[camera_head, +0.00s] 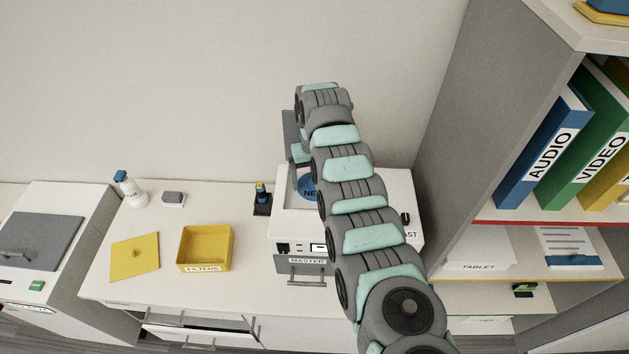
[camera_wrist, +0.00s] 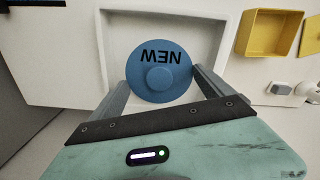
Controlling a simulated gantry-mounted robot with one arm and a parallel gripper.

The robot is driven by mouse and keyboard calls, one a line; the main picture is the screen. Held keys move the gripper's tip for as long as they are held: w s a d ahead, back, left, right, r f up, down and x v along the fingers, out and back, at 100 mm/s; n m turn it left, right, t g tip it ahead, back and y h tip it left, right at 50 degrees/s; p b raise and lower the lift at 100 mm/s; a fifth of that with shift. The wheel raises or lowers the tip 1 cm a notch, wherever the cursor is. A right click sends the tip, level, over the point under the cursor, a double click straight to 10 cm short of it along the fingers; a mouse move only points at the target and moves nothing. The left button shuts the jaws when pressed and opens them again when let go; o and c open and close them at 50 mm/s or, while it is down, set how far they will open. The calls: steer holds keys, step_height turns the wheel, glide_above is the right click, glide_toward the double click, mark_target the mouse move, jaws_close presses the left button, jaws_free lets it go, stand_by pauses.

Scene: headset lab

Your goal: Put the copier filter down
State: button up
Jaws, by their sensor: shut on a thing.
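The copier filter (camera_wrist: 159,88) is a round blue disc marked NEW with a raised knob at its middle. It also shows in the head view (camera_head: 306,188), partly hidden by my arm. My gripper (camera_wrist: 162,76) is shut on it, one finger on either side. The filter is over the pale square recess in the top of the white copier (camera_head: 280,233). I cannot tell whether it touches the recess floor.
An open yellow FILTERS box (camera_head: 206,248) stands left of the copier. Its apparent yellow lid (camera_head: 135,257) lies farther left. A dark holder (camera_head: 262,203) stands near the copier's left side. A tall shelf unit (camera_head: 447,130) bounds the right.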

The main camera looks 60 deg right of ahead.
steer(key=shift+f, duration=1.05)
steer(key=shift+f, duration=0.1)
steer(key=o, duration=1.1)
step_height(320, 180, up, 11)
steer(key=b, duration=0.3)
steer(key=shift+r, duration=0.65)
